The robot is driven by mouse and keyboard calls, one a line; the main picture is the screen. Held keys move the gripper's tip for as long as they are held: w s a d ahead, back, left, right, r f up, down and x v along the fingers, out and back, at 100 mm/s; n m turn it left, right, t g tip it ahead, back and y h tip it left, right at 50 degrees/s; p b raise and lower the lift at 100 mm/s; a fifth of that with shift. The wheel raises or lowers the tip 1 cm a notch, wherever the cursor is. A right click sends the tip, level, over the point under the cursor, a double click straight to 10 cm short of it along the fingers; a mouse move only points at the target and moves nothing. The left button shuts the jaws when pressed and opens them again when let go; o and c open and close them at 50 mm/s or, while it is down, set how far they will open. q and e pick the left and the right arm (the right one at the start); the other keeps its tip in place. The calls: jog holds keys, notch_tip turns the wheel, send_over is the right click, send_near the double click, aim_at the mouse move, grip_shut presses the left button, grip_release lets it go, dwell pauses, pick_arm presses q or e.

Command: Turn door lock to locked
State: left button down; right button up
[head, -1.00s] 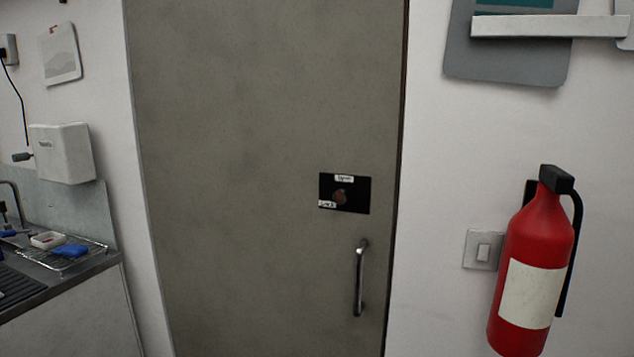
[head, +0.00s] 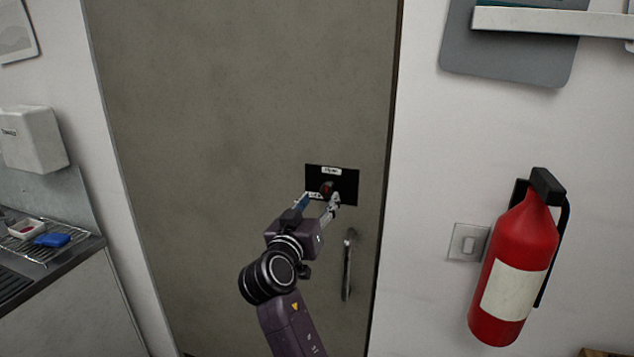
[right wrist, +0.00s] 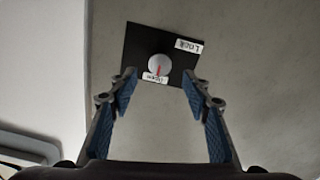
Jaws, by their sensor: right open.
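The door lock is a black plate (head: 345,184) on a grey-brown door (head: 230,110), with a small round knob (head: 327,187) in its middle. In the right wrist view the knob (right wrist: 159,66) is pale with a red mark directed at the "Open" label (right wrist: 155,78); the "Lock" label (right wrist: 189,46) is at the plate's upper right. My right gripper (head: 320,199) is open and empty in front of the plate. In the right wrist view its fingertips (right wrist: 159,77) are either side of the knob's line; contact is not evident. My left gripper is out of view.
A metal door handle (head: 347,268) is below the plate, near my right arm. A light switch (head: 467,242) and a red fire extinguisher (head: 515,265) are on the wall at right. A counter with a wire rack (head: 28,246) is at left.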

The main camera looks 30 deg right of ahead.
aim_at(326, 191)
jog(key=p+x, duration=0.2)
jog(key=x, duration=0.4)
jog(key=shift+d+p, duration=0.1)
jog(key=shift+p, duration=0.25)
jog(key=shift+w+d+f, duration=0.1)
jog(key=shift+w+d, duration=0.3)
jog(key=c, duration=1.1)
jog(key=shift+c, duration=0.3)
